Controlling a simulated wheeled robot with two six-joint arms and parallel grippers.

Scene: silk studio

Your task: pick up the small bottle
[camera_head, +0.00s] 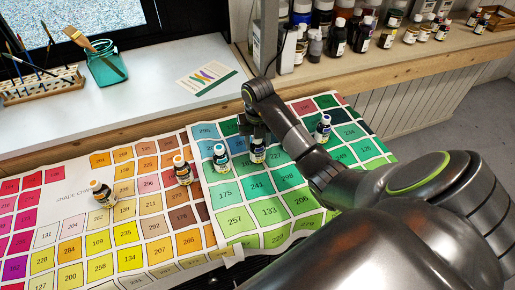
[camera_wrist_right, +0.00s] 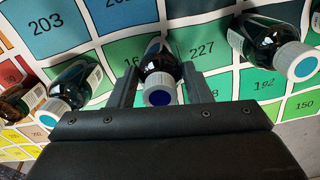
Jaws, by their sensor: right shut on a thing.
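A small dark bottle with a white cap (camera_head: 258,152) stands on the green part of the shade chart. My right gripper (camera_head: 256,136) is at this bottle and partly covers its upper part. In the right wrist view the bottle, with a blue disc on its white cap (camera_wrist_right: 160,78), sits between the two fingers of my right gripper (camera_wrist_right: 158,92), which are shut on it. I cannot tell whether its base is off the chart. My left gripper does not show in the head view.
Similar small bottles stand on the chart: one close left (camera_head: 220,157), one right (camera_head: 323,127), others farther left (camera_head: 182,170) (camera_head: 102,193). A teal brush jar (camera_head: 104,66) and a brush rack (camera_head: 42,87) are at the back left. Larger bottles line the shelf (camera_head: 338,36).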

